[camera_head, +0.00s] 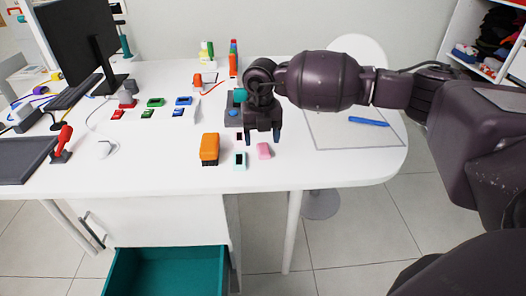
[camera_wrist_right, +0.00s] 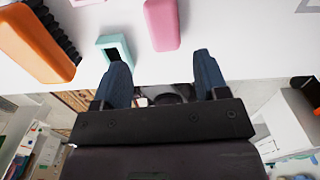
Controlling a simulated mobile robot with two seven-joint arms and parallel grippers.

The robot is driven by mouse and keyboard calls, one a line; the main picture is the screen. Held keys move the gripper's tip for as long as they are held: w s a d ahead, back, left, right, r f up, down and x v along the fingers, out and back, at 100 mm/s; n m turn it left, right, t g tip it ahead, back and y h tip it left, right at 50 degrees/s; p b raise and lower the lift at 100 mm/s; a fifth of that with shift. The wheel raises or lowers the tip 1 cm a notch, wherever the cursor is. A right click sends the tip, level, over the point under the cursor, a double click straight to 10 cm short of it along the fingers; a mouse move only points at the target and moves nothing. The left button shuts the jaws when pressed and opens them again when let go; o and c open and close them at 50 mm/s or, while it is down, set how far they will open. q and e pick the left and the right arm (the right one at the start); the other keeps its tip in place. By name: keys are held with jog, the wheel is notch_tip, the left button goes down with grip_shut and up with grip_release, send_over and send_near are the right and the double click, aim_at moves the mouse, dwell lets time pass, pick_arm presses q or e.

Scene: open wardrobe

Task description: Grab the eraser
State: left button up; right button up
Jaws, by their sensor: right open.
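A pink block that looks like the eraser (camera_head: 264,151) lies on the white table near its front edge. In the right wrist view the pink block (camera_wrist_right: 162,24) is at the top, ahead of and between the fingertips. My right gripper (camera_head: 264,136) is open and empty, fingers pointing down just behind the block in the head view. Its two blue-grey fingers also show in the wrist view (camera_wrist_right: 161,62). I cannot tell the exact height gap. My left gripper is out of view.
A mint-coloured hollow block (camera_head: 240,161) sits just left of the pink one. An orange brush with dark bristles (camera_head: 209,149) is further left. A pad with a blue pen (camera_head: 368,121) lies to the right. A teal drawer (camera_head: 168,272) is open below the table.

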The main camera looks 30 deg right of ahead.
aim_at(264, 149)
jog(key=f, duration=0.2)
jog(key=d+f, duration=0.1)
jog(key=f, duration=0.1)
jog(key=shift+w+b, duration=0.3)
jog(key=shift+f, duration=0.55)
jog(key=shift+r, duration=0.1)
jog(key=c, duration=1)
